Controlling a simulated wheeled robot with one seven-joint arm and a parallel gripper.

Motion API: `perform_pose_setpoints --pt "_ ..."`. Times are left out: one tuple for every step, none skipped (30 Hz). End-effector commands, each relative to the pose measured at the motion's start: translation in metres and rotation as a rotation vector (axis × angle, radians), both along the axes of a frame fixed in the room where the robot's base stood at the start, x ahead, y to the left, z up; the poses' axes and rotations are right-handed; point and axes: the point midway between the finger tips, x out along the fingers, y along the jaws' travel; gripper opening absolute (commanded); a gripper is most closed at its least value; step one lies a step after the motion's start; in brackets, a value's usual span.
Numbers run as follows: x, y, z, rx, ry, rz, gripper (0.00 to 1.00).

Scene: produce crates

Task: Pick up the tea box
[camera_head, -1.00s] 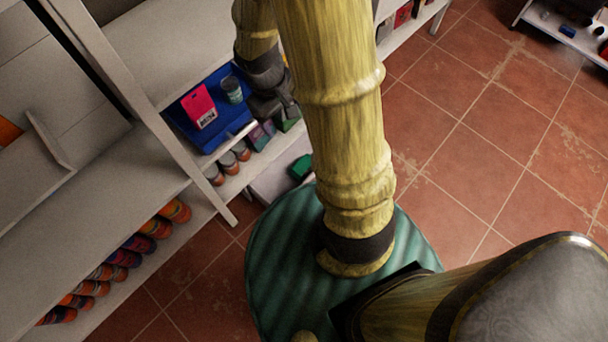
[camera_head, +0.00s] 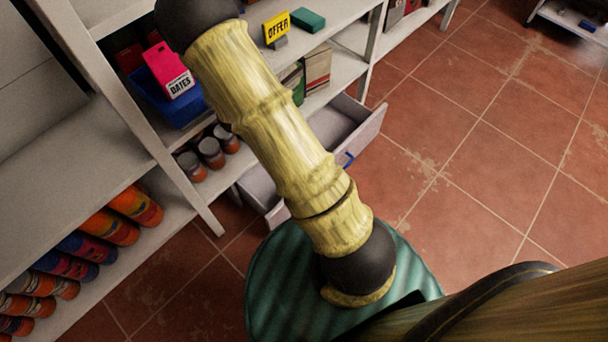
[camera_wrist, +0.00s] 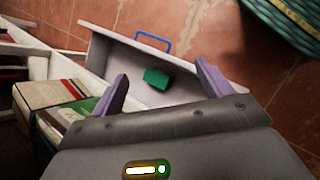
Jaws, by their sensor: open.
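A small green box (camera_wrist: 157,78) lies inside an open white drawer (camera_wrist: 118,48) in the wrist view; it may be the tea box, but no label is readable. My gripper (camera_wrist: 163,69) has its two purple fingers spread apart and empty. The green box appears between the fingertips, beyond them and apart from them. In the head view the open drawer (camera_head: 366,128) sticks out from under the shelf, with its blue handle (camera_head: 348,160); my arm covers part of it. My gripper and the green box in the drawer do not show there.
Upright boxes (camera_head: 317,68) stand on the shelf above the drawer, and appear close left of my gripper (camera_wrist: 45,95) in the wrist view. A dark green box (camera_head: 308,20) lies near a yellow offer sign (camera_head: 276,28). A blue crate (camera_head: 165,98) and jars (camera_head: 210,152) stand left. Tiled floor is clear at right.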

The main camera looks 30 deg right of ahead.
Motion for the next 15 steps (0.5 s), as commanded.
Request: perform_pose_setpoints --pt "0.003 -0.002 -0.030 -0.028 0.022 0.036 0.78" --pt "0.005 -0.003 -0.041 -0.046 0.035 0.061 0.78" --pt "0.009 -0.005 -0.055 -0.073 0.054 0.097 0.78" --pt "0.011 -0.007 -0.065 -0.093 0.069 0.126 0.78" --pt "0.014 -0.009 -0.074 -0.116 0.083 0.155 0.78" --pt "0.018 -0.011 -0.084 -0.145 0.102 0.195 0.78" --pt "0.021 -0.013 -0.092 -0.165 0.117 0.224 0.78" --pt "0.024 -0.014 -0.100 -0.186 0.128 0.255 0.78" --pt "0.028 -0.016 -0.111 -0.216 0.149 0.297 0.78" --pt "0.031 -0.018 -0.119 -0.240 0.162 0.331 0.78" --pt "0.035 -0.019 -0.128 -0.263 0.176 0.366 0.78" --pt "0.040 -0.020 -0.139 -0.296 0.195 0.414 0.78" --pt "0.043 -0.021 -0.146 -0.322 0.210 0.451 0.78" --pt "0.047 -0.022 -0.154 -0.347 0.224 0.492 0.78" --pt "0.052 -0.023 -0.163 -0.382 0.243 0.544 0.78"
